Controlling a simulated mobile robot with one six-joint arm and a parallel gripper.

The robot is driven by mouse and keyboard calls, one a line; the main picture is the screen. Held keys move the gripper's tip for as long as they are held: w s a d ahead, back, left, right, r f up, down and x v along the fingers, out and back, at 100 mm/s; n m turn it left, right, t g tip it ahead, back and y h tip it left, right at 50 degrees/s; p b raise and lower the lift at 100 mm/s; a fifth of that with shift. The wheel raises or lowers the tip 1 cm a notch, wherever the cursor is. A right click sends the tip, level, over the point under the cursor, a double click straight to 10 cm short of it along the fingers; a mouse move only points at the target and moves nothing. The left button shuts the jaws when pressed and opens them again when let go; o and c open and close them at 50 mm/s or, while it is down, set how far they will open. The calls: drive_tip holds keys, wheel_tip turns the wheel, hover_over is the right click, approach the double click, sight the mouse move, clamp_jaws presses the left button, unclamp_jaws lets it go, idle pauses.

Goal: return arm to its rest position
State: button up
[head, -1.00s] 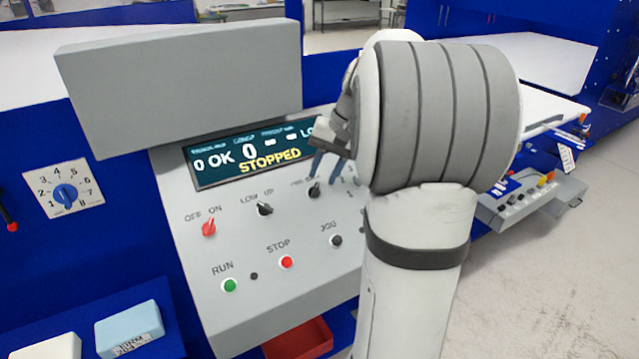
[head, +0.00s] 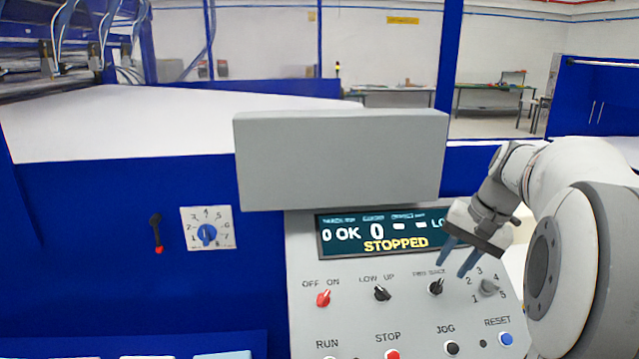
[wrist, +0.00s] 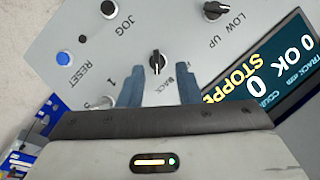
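My gripper (head: 453,268) is over the upper right part of the grey control panel (head: 345,300), close to the FWD/BACK knob (head: 436,287). Its two blue fingers are apart with nothing between them. In the wrist view my gripper (wrist: 158,90) also shows open, with the black knob (wrist: 155,62) just beyond the gap between the fingertips. I cannot tell whether the fingers touch it. My arm (head: 575,215) reaches in from the right and bends toward the panel. The display (head: 385,235) reads OK and STOPPED.
A grey box-shaped cover (head: 340,160) stands above the display, left of my gripper. A numbered dial (head: 207,236) is on the blue machine front. A white bed (head: 150,115) lies behind. Panel knobs and buttons such as JOG (head: 451,347) are close below the fingers.

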drive_tip(key=s+a+f+n+h, duration=0.1)
drive_tip(key=s+a+f+n, duration=0.2)
drive_tip(key=s+a, duration=0.4)
drive_tip(key=s+a+f+n+t+h, duration=0.1)
drive_tip(key=s+a+f+n+h, duration=0.1)
drive_tip(key=s+a+f, duration=0.3)
drive_tip(key=s+a+n, duration=0.1)
drive_tip(key=s+a, duration=0.2)
drive_tip(key=s, duration=0.2)
drive_tip(key=shift+s+a, duration=0.15)
drive_tip(key=shift+s, duration=0.2)
